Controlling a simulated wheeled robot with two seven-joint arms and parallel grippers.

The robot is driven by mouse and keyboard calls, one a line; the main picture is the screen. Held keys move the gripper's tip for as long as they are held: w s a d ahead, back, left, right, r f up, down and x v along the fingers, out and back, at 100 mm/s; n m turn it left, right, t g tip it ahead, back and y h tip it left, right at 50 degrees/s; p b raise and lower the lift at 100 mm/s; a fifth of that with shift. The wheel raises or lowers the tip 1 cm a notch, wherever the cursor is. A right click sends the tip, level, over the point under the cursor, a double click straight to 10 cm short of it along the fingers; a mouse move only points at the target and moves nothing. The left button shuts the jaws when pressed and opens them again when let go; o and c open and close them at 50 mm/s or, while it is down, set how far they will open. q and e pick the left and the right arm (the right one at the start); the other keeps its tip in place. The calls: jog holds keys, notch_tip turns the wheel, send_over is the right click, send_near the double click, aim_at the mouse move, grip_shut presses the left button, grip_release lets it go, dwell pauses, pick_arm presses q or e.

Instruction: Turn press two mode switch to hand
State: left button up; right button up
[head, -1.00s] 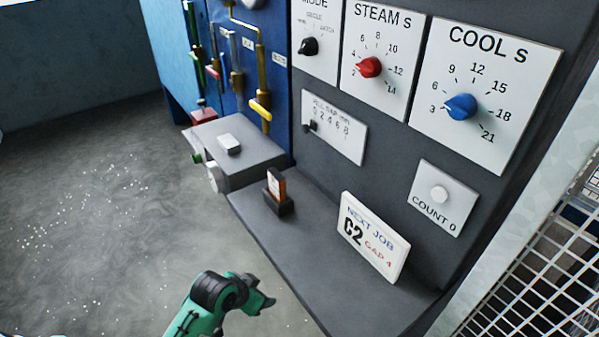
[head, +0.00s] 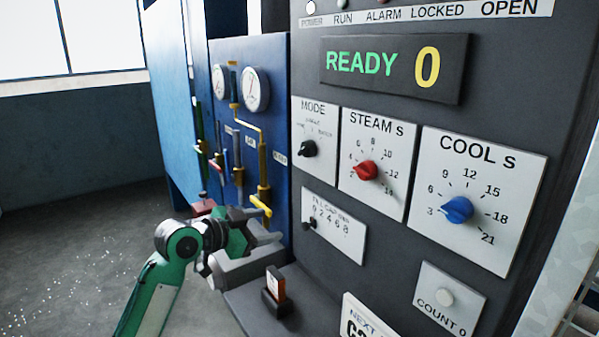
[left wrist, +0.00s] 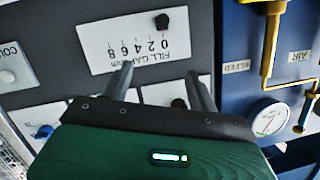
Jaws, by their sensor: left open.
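The mode switch is a black knob (head: 307,149) on the white MODE plate (head: 316,120), at the left of the dark press panel. The small position labels and the knob's exact pointing are too small to read surely. My left gripper (head: 272,226) is open and empty in front of the panel, below and left of the mode switch. In the left wrist view, which shows the panel upside down, its fingers (left wrist: 159,70) stand apart before the panel. There, a black knob (left wrist: 180,103) shows just behind one finger, and the fill gap plate (left wrist: 133,40) lies above. My right gripper is not in view.
A red STEAM knob (head: 367,170) and blue COOL knob (head: 457,209) sit right of the mode switch. Yellow pipes (head: 262,165) and gauges (head: 255,89) stand at the left. A small rocker switch (head: 276,284) and the job card (head: 366,318) are on the ledge below.

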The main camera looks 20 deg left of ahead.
pick_arm(q)
jog(key=m+t+h, duration=0.2)
send_near(301, 152)
jog(key=v, duration=0.4)
jog(key=p+x, duration=0.5)
jog(key=x, duration=0.7)
jog(key=shift+w+d+r, duration=0.15)
jog(key=shift+w+d, duration=0.1)
jog(key=shift+w, duration=0.05)
jog(key=shift+w+d, duration=0.25)
jog(key=shift+w, duration=0.1)
jog(key=shift+p, duration=0.3)
jog(key=c, duration=1)
